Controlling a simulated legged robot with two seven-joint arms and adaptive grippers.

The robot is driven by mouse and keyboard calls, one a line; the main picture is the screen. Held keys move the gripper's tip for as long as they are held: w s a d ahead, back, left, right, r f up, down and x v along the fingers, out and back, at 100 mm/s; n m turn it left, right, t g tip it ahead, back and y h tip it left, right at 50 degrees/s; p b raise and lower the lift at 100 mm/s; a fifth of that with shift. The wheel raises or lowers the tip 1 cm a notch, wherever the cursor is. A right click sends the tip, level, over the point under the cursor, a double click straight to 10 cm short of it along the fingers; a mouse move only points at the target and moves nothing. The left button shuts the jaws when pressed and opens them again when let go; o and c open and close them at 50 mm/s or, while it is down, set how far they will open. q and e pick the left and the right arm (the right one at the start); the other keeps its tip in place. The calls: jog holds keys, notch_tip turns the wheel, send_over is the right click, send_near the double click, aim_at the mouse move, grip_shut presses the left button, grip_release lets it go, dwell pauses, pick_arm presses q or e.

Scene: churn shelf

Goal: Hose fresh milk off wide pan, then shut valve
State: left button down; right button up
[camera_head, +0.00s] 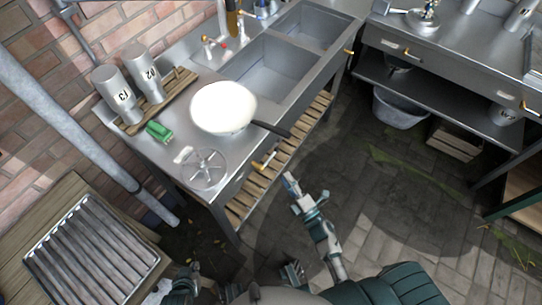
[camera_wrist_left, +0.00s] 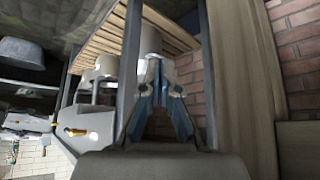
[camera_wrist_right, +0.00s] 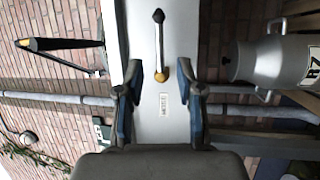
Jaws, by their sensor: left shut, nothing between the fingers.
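The wide pan (camera_head: 223,108) sits on the steel sink counter. A smooth white surface fills it, and its dark handle points right. A brass valve (camera_head: 265,163) is on the counter's front face, below the pan. My right gripper (camera_head: 291,182) is in front of the counter, apart from the pan. In the right wrist view its fingers (camera_wrist_right: 161,100) are spread and empty, facing a pale panel with a dark lever on a brass base (camera_wrist_right: 160,45). My left gripper (camera_head: 188,271) is low at the bottom left; its fingers (camera_wrist_left: 160,75) are closed together, empty. I cannot make out a hose.
A ridged tray (camera_head: 90,255) is at lower left. The floor right is mostly clear.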

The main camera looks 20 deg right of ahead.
aim_at(272, 156)
jog(key=x, duration=1)
jog(key=shift+w+a, duration=0.1)
jog(key=shift+w, duration=0.2)
grip_shut()
